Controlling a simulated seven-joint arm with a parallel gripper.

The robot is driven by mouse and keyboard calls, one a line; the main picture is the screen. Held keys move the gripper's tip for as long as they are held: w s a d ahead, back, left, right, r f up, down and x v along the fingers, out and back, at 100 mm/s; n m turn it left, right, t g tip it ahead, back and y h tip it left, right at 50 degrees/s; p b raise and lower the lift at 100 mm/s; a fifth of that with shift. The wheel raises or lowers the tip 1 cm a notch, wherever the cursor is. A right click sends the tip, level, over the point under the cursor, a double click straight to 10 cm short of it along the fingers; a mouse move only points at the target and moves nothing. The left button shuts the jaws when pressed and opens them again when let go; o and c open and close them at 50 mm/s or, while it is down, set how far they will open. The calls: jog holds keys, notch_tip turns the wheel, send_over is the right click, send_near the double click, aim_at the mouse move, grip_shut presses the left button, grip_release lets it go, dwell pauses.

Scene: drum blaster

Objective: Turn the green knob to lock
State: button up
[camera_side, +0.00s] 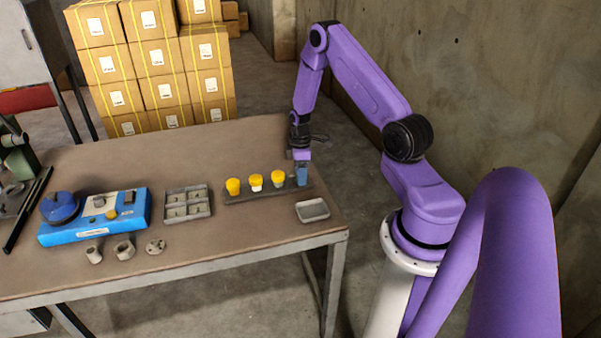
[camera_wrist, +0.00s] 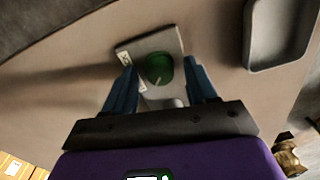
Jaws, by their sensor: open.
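The green knob (camera_wrist: 159,68) is round, with a pale pointer mark on its face, and sits on a grey plate (camera_wrist: 146,46) in the wrist view. A small white label is on the plate's left part. My gripper (camera_wrist: 159,64) is open, with one blue finger on each side of the knob. The wrist view does not show clearly whether a finger touches it. In the side view my gripper (camera_side: 302,176) points down at the right end of a dark strip (camera_side: 240,196), and the green knob cannot be made out there.
Several yellow-topped parts (camera_side: 255,183) stand on the strip left of my gripper. An empty grey tray (camera_side: 313,211) lies near the table's right edge; it also shows in the wrist view (camera_wrist: 262,60). A compartment tray (camera_side: 187,210) and a blue device (camera_side: 128,212) are farther left.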

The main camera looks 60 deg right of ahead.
jog(key=shift+c, duration=0.3)
grip_shut()
jog(key=c, duration=1)
grip_release()
jog(key=shift+m, duration=0.4)
jog(key=m, duration=0.3)
jog(key=shift+m, duration=0.4)
jog(key=m, duration=0.4)
jog(key=shift+m, duration=0.3)
jog(key=m, duration=0.8)
jog(key=shift+m+t, duration=0.3)
